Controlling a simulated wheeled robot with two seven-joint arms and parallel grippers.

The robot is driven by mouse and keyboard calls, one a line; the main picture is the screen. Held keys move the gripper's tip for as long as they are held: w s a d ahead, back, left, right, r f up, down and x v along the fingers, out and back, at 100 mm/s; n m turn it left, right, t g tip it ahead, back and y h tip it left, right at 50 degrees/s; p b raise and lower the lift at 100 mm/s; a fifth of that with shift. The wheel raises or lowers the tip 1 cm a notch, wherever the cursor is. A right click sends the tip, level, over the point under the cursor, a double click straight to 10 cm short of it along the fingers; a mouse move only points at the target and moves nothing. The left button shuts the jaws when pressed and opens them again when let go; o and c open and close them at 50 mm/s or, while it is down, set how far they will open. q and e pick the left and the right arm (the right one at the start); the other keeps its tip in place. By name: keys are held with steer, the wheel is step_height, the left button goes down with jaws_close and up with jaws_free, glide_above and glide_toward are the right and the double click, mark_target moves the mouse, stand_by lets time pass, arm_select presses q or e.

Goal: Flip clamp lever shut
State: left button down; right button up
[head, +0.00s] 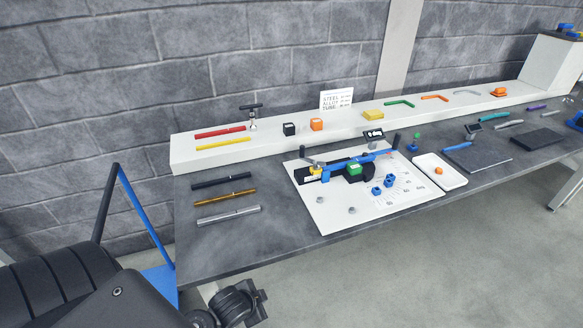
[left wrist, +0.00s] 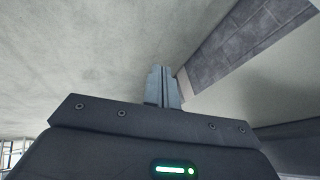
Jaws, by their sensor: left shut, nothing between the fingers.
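A white board (head: 335,218) on the grey bench carries a bending fixture with a black base, a blue bar (head: 340,170) and a green block (head: 355,168). A lever with a dark knob (head: 303,151) stands raised at the fixture's left end, beside a yellow part (head: 316,171). A dark upright handle (head: 395,142) stands at the bar's right end. I cannot tell for sure which one is the clamp lever. My left gripper (left wrist: 163,86) shows in the left wrist view, shut and empty, away from the fixture. My right gripper is not in view.
Black, gold and silver rods (head: 228,215) lie left of the board. A white shelf (head: 275,146) behind holds red and yellow strips and small blocks. A white tray (head: 455,183) with an orange piece is to the right. Bare bench lies between the rods and board.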

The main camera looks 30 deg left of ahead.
arm_select(q)
steer(key=s+d+f+n+g+b, duration=0.1)
steer(key=s+d+f+b, duration=0.1)
steer(key=f+b, duration=0.5)
steer(key=s+d+f+n+g+b, duration=0.1)
steer(key=s+f+b, duration=0.3)
steer(key=f, duration=1.4)
steer(key=s+d+f+n+g+b, duration=0.2)
steer(key=s+d+f+b, duration=0.1)
steer(key=f+b, duration=0.7)
step_height(320, 180, down, 3)
steer(key=shift+s+f+h, duration=0.1)
steer(key=shift+s+h, duration=0.3)
steer(key=shift+s, duration=0.15)
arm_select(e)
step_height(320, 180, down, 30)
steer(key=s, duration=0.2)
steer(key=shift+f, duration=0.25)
arm_select(q)
steer(key=shift+d, duration=0.1)
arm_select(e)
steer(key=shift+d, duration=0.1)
